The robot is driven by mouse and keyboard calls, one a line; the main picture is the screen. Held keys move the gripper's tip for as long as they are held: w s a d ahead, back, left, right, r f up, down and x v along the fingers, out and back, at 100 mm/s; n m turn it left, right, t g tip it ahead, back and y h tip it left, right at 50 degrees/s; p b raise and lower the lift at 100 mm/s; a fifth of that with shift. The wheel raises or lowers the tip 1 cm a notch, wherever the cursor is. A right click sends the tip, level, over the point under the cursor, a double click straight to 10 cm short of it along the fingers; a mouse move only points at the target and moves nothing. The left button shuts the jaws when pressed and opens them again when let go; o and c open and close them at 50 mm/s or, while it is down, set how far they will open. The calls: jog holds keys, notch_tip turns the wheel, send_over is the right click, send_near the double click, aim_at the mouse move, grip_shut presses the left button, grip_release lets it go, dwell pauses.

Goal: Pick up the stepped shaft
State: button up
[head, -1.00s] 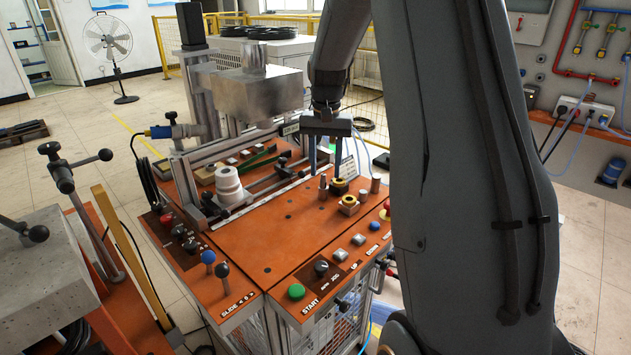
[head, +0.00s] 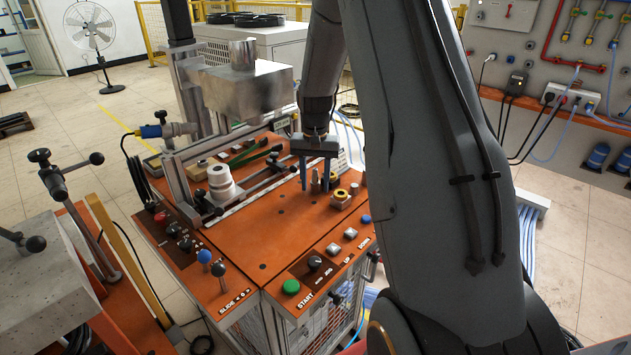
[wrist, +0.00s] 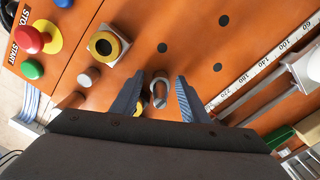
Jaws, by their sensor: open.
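The stepped shaft (head: 315,181) is a small grey metal piece standing upright on the orange machine top. In the wrist view the shaft (wrist: 159,93) shows between the two fingers, with clear gaps on both sides. My gripper (head: 315,187) points down over it, and its fingers reach down on either side of the shaft. My gripper (wrist: 160,81) is open and holds nothing. The lower part of the shaft is partly hidden in the head view.
A square block with a yellow-rimmed hole (wrist: 107,46) stands close to one finger, with a short grey cylinder (wrist: 88,78) beside it. A white stepped cylinder (head: 221,182) stands left on the orange top (head: 265,235). Buttons line the front edge. The middle of the top is clear.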

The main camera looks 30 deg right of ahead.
grip_shut()
